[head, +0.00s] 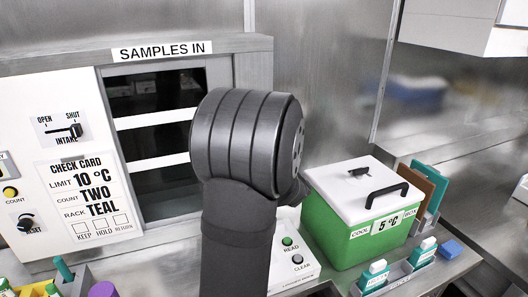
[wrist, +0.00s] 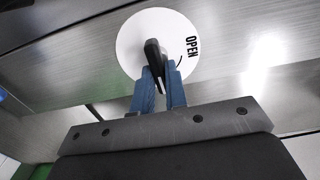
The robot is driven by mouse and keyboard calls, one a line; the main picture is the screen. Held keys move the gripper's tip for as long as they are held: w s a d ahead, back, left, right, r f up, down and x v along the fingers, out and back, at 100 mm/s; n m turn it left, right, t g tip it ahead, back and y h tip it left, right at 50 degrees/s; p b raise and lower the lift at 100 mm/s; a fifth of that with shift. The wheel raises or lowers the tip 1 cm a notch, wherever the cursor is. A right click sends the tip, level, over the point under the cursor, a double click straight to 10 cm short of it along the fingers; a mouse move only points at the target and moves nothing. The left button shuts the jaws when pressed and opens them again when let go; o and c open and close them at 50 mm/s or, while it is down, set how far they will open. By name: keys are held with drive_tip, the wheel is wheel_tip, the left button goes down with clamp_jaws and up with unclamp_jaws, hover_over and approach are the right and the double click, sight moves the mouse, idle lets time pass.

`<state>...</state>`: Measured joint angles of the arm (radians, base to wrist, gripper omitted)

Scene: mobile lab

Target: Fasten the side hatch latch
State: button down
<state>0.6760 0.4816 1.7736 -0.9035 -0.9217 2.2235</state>
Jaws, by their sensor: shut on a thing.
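In the wrist view, a black latch handle (wrist: 154,62) stands out from a round white plate (wrist: 128,42) on a grey metal panel. The word OPEN and part of a curved line are printed on the plate's right side. My gripper (wrist: 160,80) has two blue fingers, shut on the black handle. In the head view my arm blocks the middle of the picture, and neither the latch nor my gripper's fingers can be seen.
In the head view, a white panel (head: 35,90) with an intake lever (head: 72,131) is on the left, beside the SAMPLES IN opening (head: 160,185). A green cool box (head: 345,240) with a white lid stands right of my arm. Bottle racks (head: 395,278) sit in front of it.

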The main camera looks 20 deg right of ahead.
idle(0.5)
drive_tip(key=c, duration=1.4)
unclamp_jaws()
drive_tip(key=shift+c, duration=0.2)
drive_tip(key=s, duration=1.7)
drive_tip(key=shift+s, duration=0.25)
drive_tip(key=w, duration=1.7)
drive_tip(key=shift+w, duration=0.3)
